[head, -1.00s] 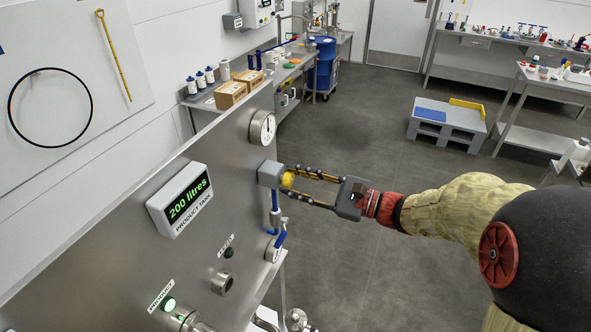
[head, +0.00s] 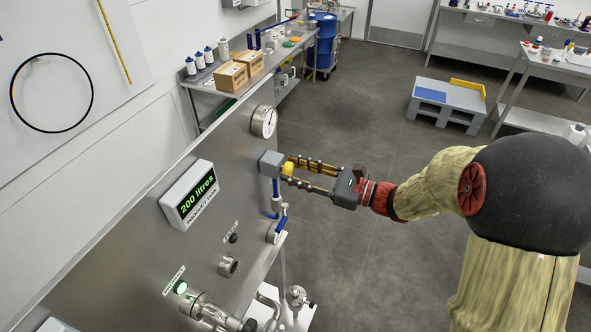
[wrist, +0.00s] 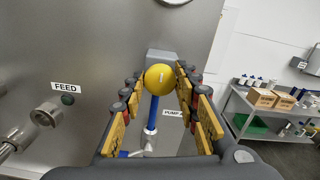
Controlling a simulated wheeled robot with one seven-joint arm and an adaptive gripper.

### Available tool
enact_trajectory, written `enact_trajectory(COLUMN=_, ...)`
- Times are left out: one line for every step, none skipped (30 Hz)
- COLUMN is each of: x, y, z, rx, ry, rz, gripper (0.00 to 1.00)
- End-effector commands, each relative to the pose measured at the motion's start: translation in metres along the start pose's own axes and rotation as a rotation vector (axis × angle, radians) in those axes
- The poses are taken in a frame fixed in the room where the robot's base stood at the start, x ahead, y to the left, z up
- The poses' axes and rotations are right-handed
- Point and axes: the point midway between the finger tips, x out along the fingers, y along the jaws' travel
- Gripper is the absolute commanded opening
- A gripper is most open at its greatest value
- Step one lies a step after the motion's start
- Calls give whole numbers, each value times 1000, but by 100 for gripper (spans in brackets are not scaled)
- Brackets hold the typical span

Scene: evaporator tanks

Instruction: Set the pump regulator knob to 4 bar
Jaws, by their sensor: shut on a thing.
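The yellow pump regulator knob (head: 288,169) sticks out from a grey regulator box (head: 271,163) on the steel panel's right edge. My gripper (head: 289,172) reaches it from the right, with its fingers closed on the knob's two sides. In the wrist view the round yellow knob (wrist: 159,77) sits between the fingertips of my gripper (wrist: 160,78), with a small pale mark on its face. A blue pipe (wrist: 153,112) runs down below it. A pressure gauge (head: 264,121) is above the box; its reading is too small to tell. A "PUMP" label (wrist: 173,113) is partly hidden by a finger.
The product tank display (head: 190,195) reads 200 litres, left of the regulator. A blue-handled valve (head: 281,220) and another gauge (head: 273,233) sit below. A "FEED" label (wrist: 66,87) is at left in the wrist view. The floor right of the panel is clear up to a grey pallet (head: 446,104).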

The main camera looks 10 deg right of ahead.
Motion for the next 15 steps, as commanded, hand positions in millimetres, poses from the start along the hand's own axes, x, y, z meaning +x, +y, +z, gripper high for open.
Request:
enact_trajectory(x=0, y=0, z=-2, rx=2, ry=2, rz=0, gripper=6)
enact_trajectory(x=0, y=0, z=-2, rx=2, ry=2, rz=0, gripper=6)
enact_trajectory(x=0, y=0, z=-2, rx=2, ry=2, rz=0, gripper=6)
enact_trajectory(x=0, y=0, z=-2, rx=2, ry=2, rz=0, gripper=6)
enact_trajectory(x=0, y=0, z=-2, rx=1, ry=2, rz=0, gripper=6)
enact_trajectory(x=0, y=0, z=-2, rx=1, ry=2, rz=0, gripper=33)
enact_trajectory(x=0, y=0, z=-2, rx=1, ry=3, rz=0, gripper=35)
enact_trajectory(x=0, y=0, z=-2, rx=1, ry=2, rz=0, gripper=37)
enact_trajectory(x=0, y=0, z=-1, rx=1, ry=2, rz=0, gripper=39)
enact_trajectory(x=0, y=0, z=-1, rx=1, ry=2, rz=0, gripper=41)
enact_trajectory(x=0, y=0, z=-1, rx=0, ry=2, rz=0, gripper=42)
enact_trajectory(x=0, y=0, z=-1, rx=0, ry=2, rz=0, gripper=45)
enact_trajectory(x=0, y=0, z=-1, rx=0, ry=1, rz=0, gripper=46)
enact_trajectory(x=0, y=0, z=-1, rx=0, ry=1, rz=0, gripper=48)
enact_trajectory(x=0, y=0, z=-1, rx=0, ry=1, rz=0, gripper=49)
